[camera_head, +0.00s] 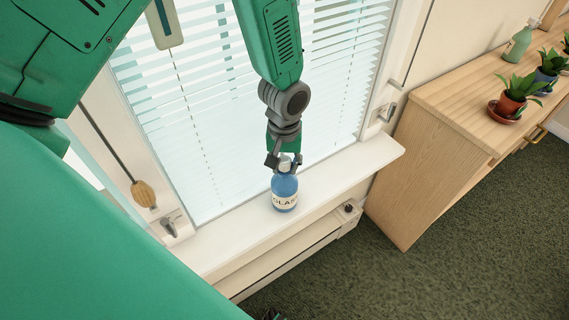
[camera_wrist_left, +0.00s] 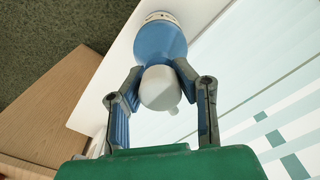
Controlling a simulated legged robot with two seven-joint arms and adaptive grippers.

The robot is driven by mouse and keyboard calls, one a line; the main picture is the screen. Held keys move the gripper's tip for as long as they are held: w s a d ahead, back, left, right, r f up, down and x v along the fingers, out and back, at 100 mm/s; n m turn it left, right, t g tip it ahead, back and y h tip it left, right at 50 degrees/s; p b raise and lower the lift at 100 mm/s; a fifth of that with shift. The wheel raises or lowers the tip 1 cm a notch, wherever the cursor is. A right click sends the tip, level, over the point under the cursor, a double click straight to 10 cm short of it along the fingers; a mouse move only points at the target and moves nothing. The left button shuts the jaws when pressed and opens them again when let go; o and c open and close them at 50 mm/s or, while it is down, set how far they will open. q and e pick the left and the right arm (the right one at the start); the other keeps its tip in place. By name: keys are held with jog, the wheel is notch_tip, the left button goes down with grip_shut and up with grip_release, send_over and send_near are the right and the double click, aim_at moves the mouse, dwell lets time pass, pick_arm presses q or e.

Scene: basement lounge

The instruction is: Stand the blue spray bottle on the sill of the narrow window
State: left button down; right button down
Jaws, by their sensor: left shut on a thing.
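The blue spray bottle (camera_head: 284,190) has a white cap and a white label. It is upright over the white window sill (camera_head: 338,173), in front of the blinds. I cannot tell whether its base touches the sill or hangs just above it. My left gripper (camera_head: 285,163) comes down from above and is shut on the bottle near its neck. In the left wrist view the bottle (camera_wrist_left: 161,42) is between the fingers of the left gripper (camera_wrist_left: 157,85), its white top toward the camera. I cannot make out my right gripper.
A wooden cabinet (camera_head: 440,165) stands right of the sill, with potted plants (camera_head: 517,94) and a green bottle (camera_head: 518,43) on top. A radiator (camera_head: 290,256) is below the sill. A wooden cord pull (camera_head: 144,194) hangs at the left. The sill right of the bottle is clear.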

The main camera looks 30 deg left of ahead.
pick_arm(q)
jog(key=c, duration=1.3)
grip_release()
jog(key=shift+d+f, duration=0.1)
jog(key=shift+a, duration=0.2)
notch_tip(320, 180, up, 11)
jog(key=shift+d+f+p, duration=0.1)
jog(key=shift+d+p, duration=0.05)
jog(key=shift+p, duration=0.3)
jog(key=s+f+m, duration=0.2)
jog(key=s+f, duration=0.4)
jog(key=s, duration=0.1)
jog(key=s+a+f+m, duration=0.1)
jog(key=s+f+m, duration=0.1)
jog(key=s+f, duration=0.4)
jog(key=s+f+m, duration=0.2)
jog(key=s+f, duration=0.4)
jog(key=s, duration=0.3)
jog(key=shift+s+a+f+m+t, duration=0.25)
jog(key=shift+s+f+m+t, duration=0.05)
jog(key=shift+s+f, duration=0.05)
